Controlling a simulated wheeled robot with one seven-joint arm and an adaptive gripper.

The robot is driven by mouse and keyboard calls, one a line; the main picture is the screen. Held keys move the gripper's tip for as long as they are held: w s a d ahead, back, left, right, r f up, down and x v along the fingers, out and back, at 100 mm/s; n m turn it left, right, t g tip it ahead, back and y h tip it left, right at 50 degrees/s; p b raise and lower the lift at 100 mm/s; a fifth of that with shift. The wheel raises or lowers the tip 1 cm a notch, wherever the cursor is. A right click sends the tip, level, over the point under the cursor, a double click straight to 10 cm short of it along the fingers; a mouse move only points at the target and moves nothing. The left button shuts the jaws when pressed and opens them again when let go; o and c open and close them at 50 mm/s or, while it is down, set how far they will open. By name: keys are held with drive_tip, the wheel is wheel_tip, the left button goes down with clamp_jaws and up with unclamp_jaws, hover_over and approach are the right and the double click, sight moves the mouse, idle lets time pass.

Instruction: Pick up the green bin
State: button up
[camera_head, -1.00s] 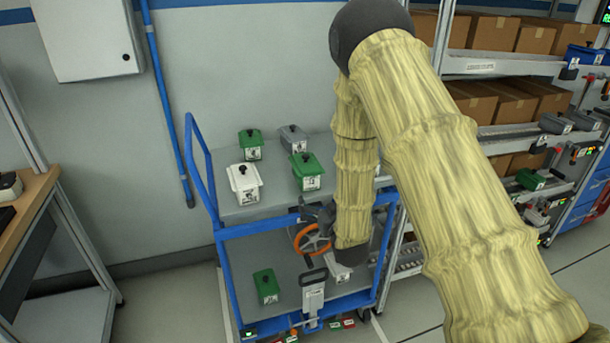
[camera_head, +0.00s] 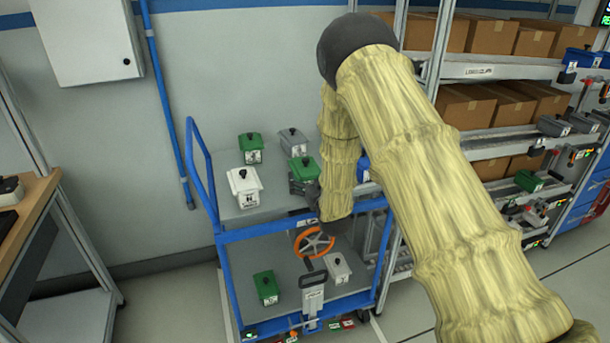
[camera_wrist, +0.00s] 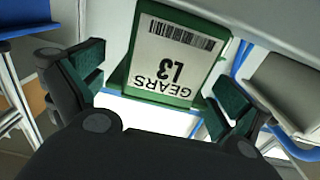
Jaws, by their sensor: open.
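My gripper (camera_head: 303,187) is at this bin's near side, partly hidden by my arm. In the wrist view my gripper (camera_wrist: 160,88) is open, with one finger on each side of the green bin (camera_wrist: 172,52). Its label reads GEARS L3, upside down. I cannot tell whether the fingers touch it. Another green bin (camera_head: 251,148) stands at the back left of the shelf, and a third green bin (camera_head: 266,288) is on the lower shelf.
The blue cart (camera_head: 195,165) also carries a white bin (camera_head: 244,187) and a grey bin (camera_head: 293,141) close by on top. A rack with cardboard boxes (camera_head: 466,112) stands to the right.

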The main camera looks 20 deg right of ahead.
drive_tip(key=shift+w, duration=0.85)
drive_tip(key=c, duration=1)
